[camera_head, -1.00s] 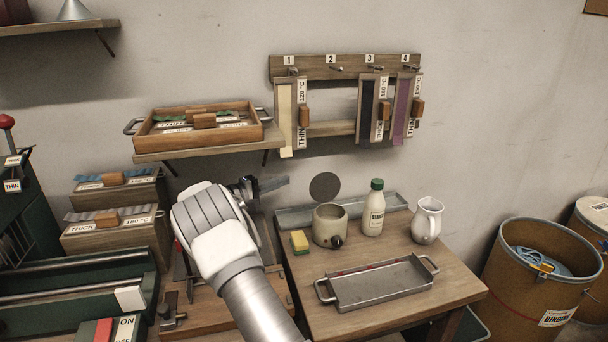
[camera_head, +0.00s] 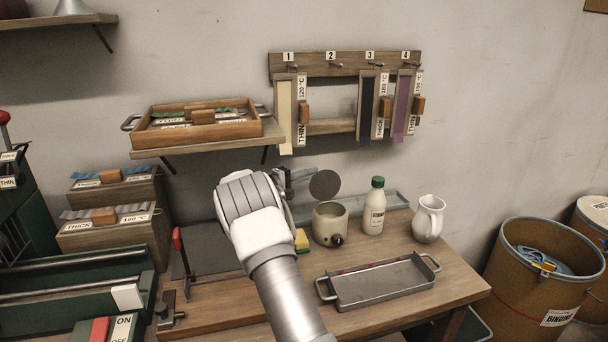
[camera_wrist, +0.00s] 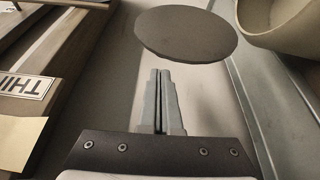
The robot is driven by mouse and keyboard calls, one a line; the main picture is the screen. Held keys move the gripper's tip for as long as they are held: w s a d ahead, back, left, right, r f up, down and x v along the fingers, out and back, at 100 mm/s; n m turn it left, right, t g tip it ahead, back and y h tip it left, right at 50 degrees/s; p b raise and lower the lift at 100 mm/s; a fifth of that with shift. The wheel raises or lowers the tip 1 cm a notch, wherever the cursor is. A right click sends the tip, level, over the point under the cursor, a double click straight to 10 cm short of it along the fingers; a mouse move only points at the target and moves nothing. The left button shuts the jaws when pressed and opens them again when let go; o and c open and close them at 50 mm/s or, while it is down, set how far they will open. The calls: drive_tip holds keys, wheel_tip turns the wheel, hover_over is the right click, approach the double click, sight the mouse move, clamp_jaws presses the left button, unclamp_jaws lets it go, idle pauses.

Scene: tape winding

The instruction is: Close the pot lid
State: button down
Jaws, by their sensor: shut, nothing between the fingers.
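The pot (camera_head: 330,226) is cream-coloured with a dark knob on its front and stands on the wooden table. Its lid (camera_head: 324,184) is a dark round disc, tilted up at the back of the pot, so the pot is open. The lid also shows in the wrist view (camera_wrist: 187,33), with part of the pot's rim (camera_wrist: 285,22) at the upper right. My gripper (camera_wrist: 163,74) is shut and empty, its fingertips just short of the lid's edge in that picture. In the head view my gripper (camera_head: 290,178) is left of the lid, partly hidden behind my wrist.
A yellow sponge (camera_head: 302,240) lies left of the pot. A green-capped bottle (camera_head: 374,208) and a white jug (camera_head: 428,219) stand to its right. A metal tray (camera_head: 380,284) lies in front. A long metal trough (camera_head: 395,202) runs behind. The hanging rack (camera_head: 345,68) is above.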

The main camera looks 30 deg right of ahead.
drive_tip(key=shift+s+a+r, duration=0.1)
drive_tip(key=shift+s+a, duration=0.05)
drive_tip(key=shift+s, duration=0.6)
drive_tip(key=shift+a+b, duration=0.1)
drive_tip(key=shift+b, duration=0.4)
drive_tip(key=shift+s+m, duration=0.15)
drive_tip(key=shift+m, duration=0.15)
